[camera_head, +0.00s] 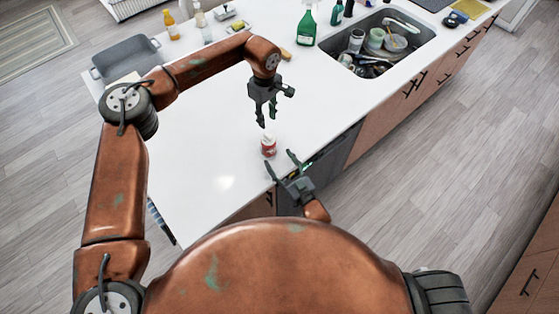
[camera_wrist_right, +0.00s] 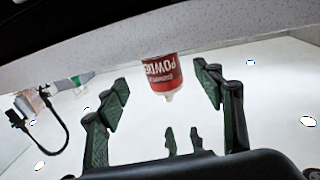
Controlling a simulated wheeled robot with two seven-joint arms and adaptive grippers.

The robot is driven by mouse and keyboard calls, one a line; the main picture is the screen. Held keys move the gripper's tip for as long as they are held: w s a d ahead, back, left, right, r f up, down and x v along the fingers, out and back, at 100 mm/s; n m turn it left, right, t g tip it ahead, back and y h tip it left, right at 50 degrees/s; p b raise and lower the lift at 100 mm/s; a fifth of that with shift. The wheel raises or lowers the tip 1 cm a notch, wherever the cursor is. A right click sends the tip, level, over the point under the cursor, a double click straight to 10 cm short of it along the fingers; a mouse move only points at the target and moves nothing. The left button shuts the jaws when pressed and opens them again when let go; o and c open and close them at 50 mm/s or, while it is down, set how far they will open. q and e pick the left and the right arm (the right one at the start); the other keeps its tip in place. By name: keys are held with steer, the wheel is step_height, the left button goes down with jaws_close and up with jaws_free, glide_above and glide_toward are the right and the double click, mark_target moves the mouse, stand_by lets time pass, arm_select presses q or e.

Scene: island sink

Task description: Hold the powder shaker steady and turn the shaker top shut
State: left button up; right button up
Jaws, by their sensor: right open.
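The powder shaker (camera_head: 268,148), red with white ends, stands on the white counter near its front edge. In the right wrist view the shaker (camera_wrist_right: 161,72) appears upside down, with its label readable as powder and a small pale shaker top (camera_wrist_right: 168,97). My right gripper (camera_head: 281,163) is open at the counter edge, its fingers pointing toward the shaker. In the right wrist view its fingers (camera_wrist_right: 160,82) flank the shaker with gaps on both sides. My left gripper (camera_head: 267,121) is open and empty, pointing down above the shaker; its fingertips (camera_wrist_right: 182,131) are apart from the top.
A sink (camera_head: 375,45) full of dishes lies at the back right, with a green spray bottle (camera_head: 306,27) beside it. A grey basin (camera_head: 125,57) and an orange bottle (camera_head: 171,25) stand at the back left. The counter around the shaker is clear.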

mark_target(268, 136)
steer(key=shift+x, duration=3.9)
steer(key=shift+c, duration=0.3)
arm_select(q)
steer(key=shift+o, duration=0.6)
arm_select(e)
steer(key=c, duration=1.3)
arm_select(q)
steer(key=shift+o, duration=1.3)
steer(key=shift+a+n, duration=0.15)
steer(key=shift+n, duration=0.25)
steer(key=s+a+r+n+t+h, duration=0.1)
steer(key=s+a+n+t+h, duration=0.25)
steer(key=n, duration=1.25)
steer(key=shift+g, duration=0.35)
steer(key=x, duration=1.1)
steer(key=shift+w+f, duration=0.3)
